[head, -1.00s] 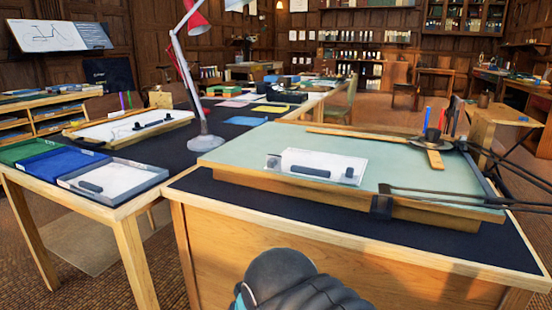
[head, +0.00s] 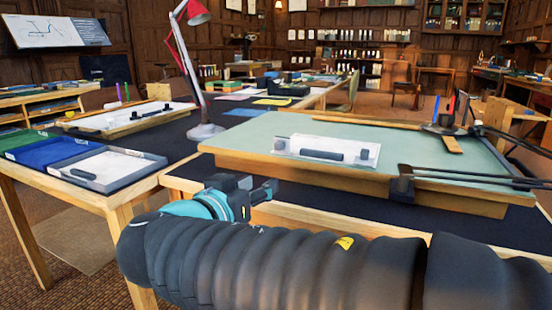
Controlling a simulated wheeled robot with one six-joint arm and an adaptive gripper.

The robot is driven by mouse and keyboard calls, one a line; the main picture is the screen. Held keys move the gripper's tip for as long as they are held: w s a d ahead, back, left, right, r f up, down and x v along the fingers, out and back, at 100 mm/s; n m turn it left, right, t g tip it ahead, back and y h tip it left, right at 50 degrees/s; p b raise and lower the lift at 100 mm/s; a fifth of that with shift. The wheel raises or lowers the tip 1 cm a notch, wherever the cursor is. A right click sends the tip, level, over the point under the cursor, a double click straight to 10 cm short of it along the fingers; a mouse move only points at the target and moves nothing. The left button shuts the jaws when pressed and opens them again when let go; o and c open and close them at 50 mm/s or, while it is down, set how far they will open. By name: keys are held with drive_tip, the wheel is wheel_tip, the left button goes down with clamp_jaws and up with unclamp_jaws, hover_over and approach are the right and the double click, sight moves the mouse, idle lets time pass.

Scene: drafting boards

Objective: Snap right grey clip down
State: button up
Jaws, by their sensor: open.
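A white sheet (head: 335,146) lies near the front edge of the green drafting board (head: 415,146). It has a dark bar along its front edge. A small grey clip (head: 365,154) sits at the right end of the sheet, and another grey clip (head: 281,144) at its left end. Whether either clip is up or down is too small to tell. My gripper (head: 270,190) is in front of the board's left front edge, left of the right clip and apart from it. Its jaws are small here but open, with nothing seen between them.
Dark rods with a dark clamp (head: 402,185) cross the board's right front edge. A pen holder (head: 446,128) and wooden strips lie at the back right. A red lamp (head: 196,75) stands behind left. A grey tray (head: 107,168) lies on the left table.

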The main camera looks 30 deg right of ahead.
sight(277, 150)
drive_tip(key=shift+m+t+h, duration=0.4)
drive_tip(key=shift+m+t, duration=0.1)
drive_tip(key=shift+t, duration=0.1)
drive_tip(key=x, duration=0.4)
drive_tip(key=w+r+p+x, duration=0.1)
drive_tip(key=x, duration=0.3)
drive_tip(key=a+r+x, duration=0.1)
drive_tip(key=x, duration=0.4)
drive_tip(key=shift+w+r, duration=0.1)
drive_tip(key=shift+w, duration=0.15)
drive_tip(key=shift+c, duration=0.3)
clamp_jaws()
